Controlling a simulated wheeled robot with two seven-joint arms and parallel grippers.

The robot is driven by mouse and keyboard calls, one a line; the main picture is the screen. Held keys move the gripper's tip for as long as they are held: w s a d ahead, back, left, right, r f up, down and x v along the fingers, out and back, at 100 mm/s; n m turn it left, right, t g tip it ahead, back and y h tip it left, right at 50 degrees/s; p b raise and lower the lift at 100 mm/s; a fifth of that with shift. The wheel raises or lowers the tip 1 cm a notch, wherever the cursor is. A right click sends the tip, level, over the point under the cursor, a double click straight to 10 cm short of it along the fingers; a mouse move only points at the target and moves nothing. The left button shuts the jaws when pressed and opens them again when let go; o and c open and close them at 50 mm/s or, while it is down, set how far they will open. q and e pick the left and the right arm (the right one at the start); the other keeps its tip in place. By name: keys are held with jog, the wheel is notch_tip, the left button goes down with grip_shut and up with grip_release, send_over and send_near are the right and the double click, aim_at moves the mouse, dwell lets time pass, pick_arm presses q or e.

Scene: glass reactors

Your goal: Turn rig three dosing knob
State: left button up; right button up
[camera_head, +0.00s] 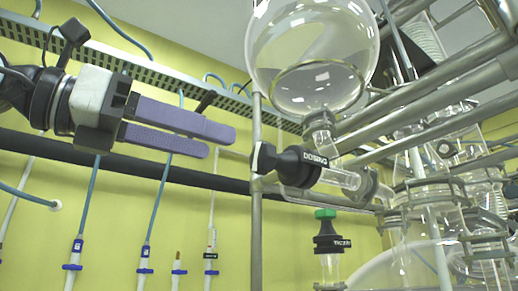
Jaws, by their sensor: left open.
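The black dosing knob (290,164), with a white-lettered "DOSING" collar, sits on the glass valve below a round glass vessel (312,60). A metal rod stands close by the knob's left end. My left gripper (222,142) comes in from the left with its two purple fingers pointing at the knob. The fingers are apart with nothing between them, and their tips are short of the knob in the picture. My right gripper is not in view.
Glass reactor parts and metal rails (430,95) crowd the right side. A green-topped black valve (327,230) stands below the knob. A dark horizontal bar (120,165) crosses behind my gripper. Blue hoses with white fittings (145,262) hang along the yellow wall at lower left.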

aim_at(257, 156)
pick_arm(q)
jog(key=p+x, duration=0.1)
jog(key=x, duration=0.7)
jog(key=shift+w+d+p, duration=0.1)
jog(key=shift+p, duration=0.25)
jog(key=c, duration=1.1)
